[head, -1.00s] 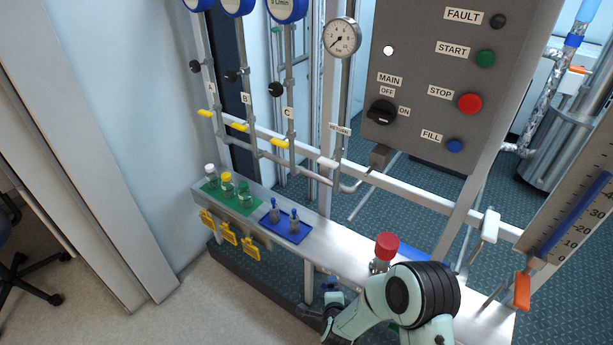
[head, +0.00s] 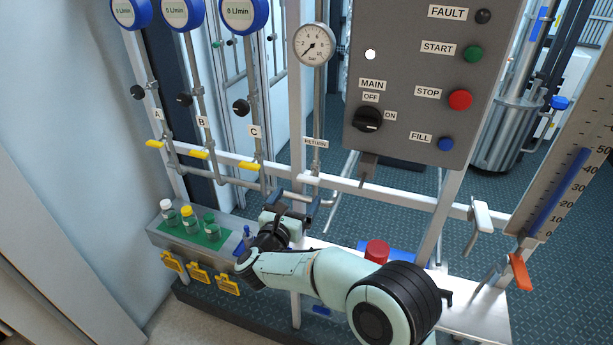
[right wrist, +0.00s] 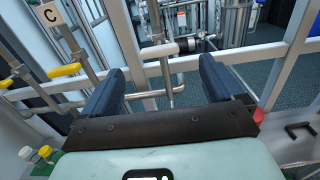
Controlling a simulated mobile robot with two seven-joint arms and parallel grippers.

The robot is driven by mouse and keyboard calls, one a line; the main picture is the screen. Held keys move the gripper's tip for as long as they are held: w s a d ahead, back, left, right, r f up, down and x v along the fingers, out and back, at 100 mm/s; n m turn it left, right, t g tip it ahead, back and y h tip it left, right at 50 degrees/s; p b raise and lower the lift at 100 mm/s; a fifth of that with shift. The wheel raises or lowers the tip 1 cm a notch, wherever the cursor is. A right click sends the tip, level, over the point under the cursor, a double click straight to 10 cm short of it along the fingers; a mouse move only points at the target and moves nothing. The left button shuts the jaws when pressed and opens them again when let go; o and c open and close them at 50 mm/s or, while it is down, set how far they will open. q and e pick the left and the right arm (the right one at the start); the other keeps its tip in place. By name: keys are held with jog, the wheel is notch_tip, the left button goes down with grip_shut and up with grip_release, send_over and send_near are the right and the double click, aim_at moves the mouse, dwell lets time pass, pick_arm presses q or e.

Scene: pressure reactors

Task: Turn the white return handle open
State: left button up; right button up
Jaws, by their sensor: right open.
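The white return handle (head: 309,178) sits on the pipe below the RETURN label (head: 316,142), lying roughly sideways across the rail in the head view. In the right wrist view the white handle (right wrist: 160,51) shows ahead, between the two dark fingers. My right gripper (head: 294,203) is open, just below and in front of the handle in the head view. The right wrist view shows its jaws (right wrist: 161,70) wide apart with nothing between the pads; I see no contact with the handle. My left gripper is not in view.
Yellow handles (head: 249,166) line the rail to the left. Bottles on a green mat (head: 206,238) stand on the shelf. A red-capped item (head: 377,250) stands near my forearm. A grey control box (head: 420,110) hangs at upper right. Another white handle (head: 481,215) is further right.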

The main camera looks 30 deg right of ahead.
aim_at(307, 181)
jog(key=p+x, duration=0.2)
jog(key=x, duration=0.7)
jog(key=shift+w+d, duration=0.2)
jog(key=shift+w, duration=0.15)
jog(key=c, duration=1)
